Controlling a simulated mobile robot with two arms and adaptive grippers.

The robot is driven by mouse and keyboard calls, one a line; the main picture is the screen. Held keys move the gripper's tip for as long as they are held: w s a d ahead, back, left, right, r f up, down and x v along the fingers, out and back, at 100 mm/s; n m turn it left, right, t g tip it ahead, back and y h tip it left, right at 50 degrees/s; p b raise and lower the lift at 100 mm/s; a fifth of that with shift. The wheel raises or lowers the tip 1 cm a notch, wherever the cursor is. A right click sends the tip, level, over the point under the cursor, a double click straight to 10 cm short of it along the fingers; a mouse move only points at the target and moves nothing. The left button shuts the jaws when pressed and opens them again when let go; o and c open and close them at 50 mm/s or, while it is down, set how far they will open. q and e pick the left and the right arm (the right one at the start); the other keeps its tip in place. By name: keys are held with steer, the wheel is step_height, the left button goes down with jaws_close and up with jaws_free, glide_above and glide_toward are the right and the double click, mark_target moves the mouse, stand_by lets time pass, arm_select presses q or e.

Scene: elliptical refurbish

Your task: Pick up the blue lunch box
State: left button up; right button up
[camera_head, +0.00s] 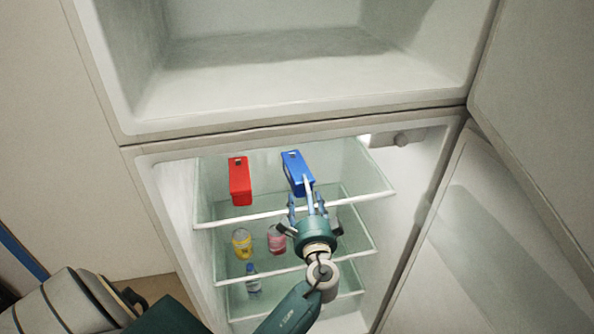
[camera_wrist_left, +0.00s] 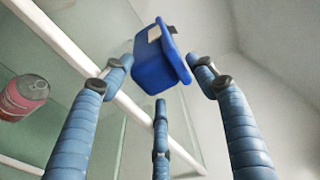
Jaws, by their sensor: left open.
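The blue lunch box (camera_head: 297,172) sits on the top glass shelf of the lower fridge compartment, right of a red box. My left gripper (camera_head: 307,196) is in front of it, reaching in from below, with its fingers overlapping the box's front end in the head view. In the left wrist view the blue lunch box (camera_wrist_left: 160,60) shows beyond and between the spread fingers of the left gripper (camera_wrist_left: 160,85). The fingers are open and do not visibly grip the box; whether any touches it I cannot tell. My right gripper is not in view.
The red box (camera_head: 240,181) stands on the same shelf (camera_head: 215,212). Below are a yellow jar (camera_head: 242,243), a pink can (camera_head: 277,240) and a blue-capped bottle (camera_head: 252,281). The open fridge door (camera_head: 490,245) is at the right. The upper compartment (camera_head: 290,85) is empty.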

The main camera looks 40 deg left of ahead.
arm_select(q)
steer(key=shift+w+a+f, duration=0.1)
steer(key=shift+w+a, duration=0.1)
steer(key=c, duration=1.1)
steer(key=shift+r, duration=0.2)
steer(key=shift+c, duration=0.5)
